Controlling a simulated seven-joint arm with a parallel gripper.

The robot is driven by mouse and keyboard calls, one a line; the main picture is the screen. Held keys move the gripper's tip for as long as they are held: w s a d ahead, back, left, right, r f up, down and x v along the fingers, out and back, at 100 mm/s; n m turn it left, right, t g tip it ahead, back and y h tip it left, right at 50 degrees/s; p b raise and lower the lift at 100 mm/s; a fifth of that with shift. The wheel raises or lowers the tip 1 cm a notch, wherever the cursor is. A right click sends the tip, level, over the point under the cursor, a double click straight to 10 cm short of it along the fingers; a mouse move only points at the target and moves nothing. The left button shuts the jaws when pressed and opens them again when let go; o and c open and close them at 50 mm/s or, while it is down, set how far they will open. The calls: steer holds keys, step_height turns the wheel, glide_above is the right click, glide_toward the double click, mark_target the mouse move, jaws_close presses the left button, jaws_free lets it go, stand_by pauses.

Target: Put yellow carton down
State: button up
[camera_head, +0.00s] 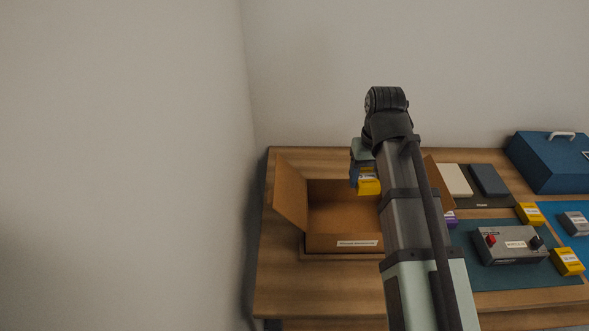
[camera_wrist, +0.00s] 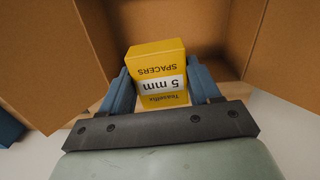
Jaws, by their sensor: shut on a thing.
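In the head view the yellow carton (camera_head: 368,184) hangs from my gripper (camera_head: 361,177) at the right part of an open cardboard box (camera_head: 343,242). The carton appears to be above the box; its exact height is unclear. My arm hides the box's right side.
The box stands on a wooden table (camera_head: 283,291) with its left flap spread out. To the right are a grey control unit (camera_head: 510,245), other yellow cartons (camera_head: 567,262) (camera_head: 530,213), a blue case (camera_head: 551,163) and a white block (camera_head: 456,180). The table's front left is clear.

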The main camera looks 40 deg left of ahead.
steer(key=shift+m, duration=0.3)
steer(key=w+a, duration=0.1)
steer(key=a, duration=0.4)
steer(key=w+a, duration=0.1)
steer(key=a, duration=0.5)
steer(key=w+a, duration=0.1)
steer(key=a, duration=0.4)
steer(key=shift+w+a+r, duration=0.1)
steer(key=shift+a+r, duration=0.15)
steer(key=shift+a, duration=0.05)
steer(key=shift+c, duration=0.6)
steer(key=a, duration=1.2)
step_height(320, 180, down, 6)
steer(key=shift+s+t+h, duration=0.25)
steer(key=shift+t+h, duration=0.05)
steer(key=shift+t, duration=0.1)
steer(key=shift+f, duration=4.9)
steer(key=shift+f, duration=0.1)
steer(key=o, duration=1.1)
steer(key=shift+o, duration=0.2)
